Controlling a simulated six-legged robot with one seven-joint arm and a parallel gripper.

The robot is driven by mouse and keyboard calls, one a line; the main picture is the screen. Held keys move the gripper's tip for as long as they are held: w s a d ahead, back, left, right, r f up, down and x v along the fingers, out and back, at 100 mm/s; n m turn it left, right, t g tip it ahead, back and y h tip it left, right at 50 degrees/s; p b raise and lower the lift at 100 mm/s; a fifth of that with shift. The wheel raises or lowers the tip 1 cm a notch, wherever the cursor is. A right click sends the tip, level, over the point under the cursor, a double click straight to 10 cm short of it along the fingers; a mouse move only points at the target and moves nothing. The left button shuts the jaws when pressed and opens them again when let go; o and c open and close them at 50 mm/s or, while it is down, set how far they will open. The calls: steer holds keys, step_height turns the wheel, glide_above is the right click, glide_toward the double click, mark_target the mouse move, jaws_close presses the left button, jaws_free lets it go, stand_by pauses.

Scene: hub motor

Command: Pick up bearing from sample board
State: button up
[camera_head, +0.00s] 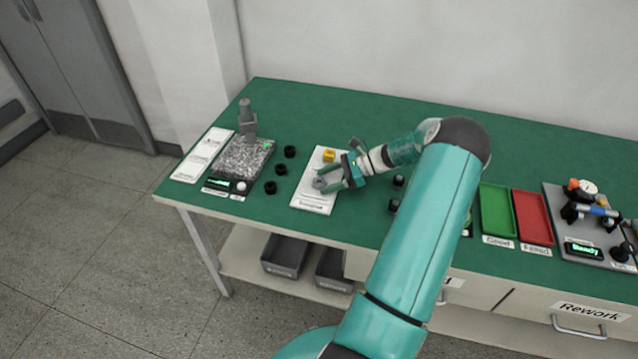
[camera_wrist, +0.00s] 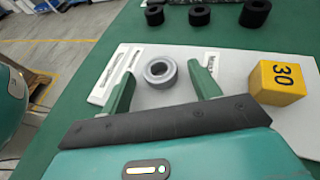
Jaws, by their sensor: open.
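The bearing (camera_wrist: 160,72) is a grey metal ring. It lies on the white sample board (camera_wrist: 228,62), between and slightly beyond the two fingertips in the wrist view. In the head view the bearing (camera_head: 319,183) sits on the sample board (camera_head: 313,206) close to the fingers. My gripper (camera_head: 336,181) is open around the bearing's near side, with its green fingers apart. It also shows in the wrist view (camera_wrist: 166,78), and nothing is held. I cannot tell whether a finger touches the bearing.
A yellow block marked 30 (camera_wrist: 277,82) stands on the board beside the right finger. Several black rings, including one black ring (camera_wrist: 200,15), stand beyond the board. A grey machine (camera_head: 245,155) is further left. Green (camera_head: 497,210) and red trays (camera_head: 532,217) lie right.

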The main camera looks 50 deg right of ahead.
steer(key=c, duration=1.1)
steer(key=shift+r, duration=0.1)
